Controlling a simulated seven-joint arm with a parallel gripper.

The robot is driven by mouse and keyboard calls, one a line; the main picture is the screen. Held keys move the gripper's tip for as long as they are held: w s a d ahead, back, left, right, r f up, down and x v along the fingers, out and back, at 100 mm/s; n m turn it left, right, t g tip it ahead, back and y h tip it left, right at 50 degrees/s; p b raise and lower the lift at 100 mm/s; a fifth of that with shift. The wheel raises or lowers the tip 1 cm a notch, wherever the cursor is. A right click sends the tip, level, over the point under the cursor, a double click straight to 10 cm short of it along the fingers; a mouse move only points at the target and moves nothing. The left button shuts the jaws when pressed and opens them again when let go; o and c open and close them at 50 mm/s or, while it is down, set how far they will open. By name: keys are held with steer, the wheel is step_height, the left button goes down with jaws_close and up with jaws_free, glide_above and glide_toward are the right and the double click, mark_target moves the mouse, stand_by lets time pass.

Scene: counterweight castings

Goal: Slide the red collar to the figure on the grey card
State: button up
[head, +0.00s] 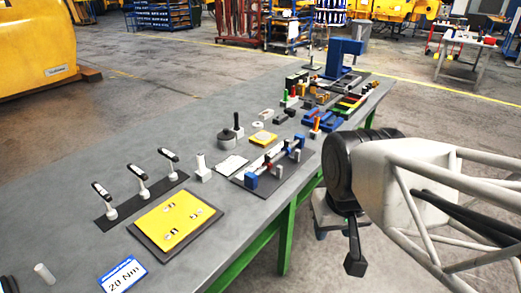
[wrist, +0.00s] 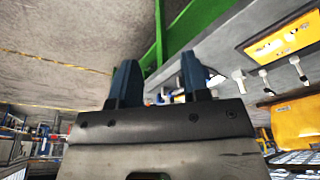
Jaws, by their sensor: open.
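A dark base (head: 297,172) on the bench carries a rail with blue end blocks (head: 251,180). A small red part on the rail, likely the red collar (head: 267,165), shows in the head view. A pale grey card (head: 231,165) lies just left of the base; its figure is too small to read. My gripper (wrist: 158,68) is open and empty, its two dark fingers apart in the wrist view. It is off the bench's front side, away from the rail. Small blue and white parts beyond the fingers are partly hidden in the wrist view.
A yellow plate (head: 165,222), a blue "20 Nm" card (head: 123,274) and several white-stemmed tools (head: 140,188) stand on the near bench (head: 75,222). A dark round weight (head: 227,137) and crowded parts lie farther back. The green bench frame (head: 285,235) runs along the front edge.

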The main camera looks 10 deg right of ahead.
steer(key=shift+c, duration=1.2)
steer(key=m+g, duration=0.3)
steer(key=m, duration=0.6)
glide_above(279, 166)
steer(key=s, duration=0.1)
step_height(279, 166, down, 9)
steer(key=shift+d+f, duration=0.1)
steer(key=shift+f, duration=0.1)
steer(key=shift+w+f, duration=0.25)
steer(key=shift+w, duration=0.15)
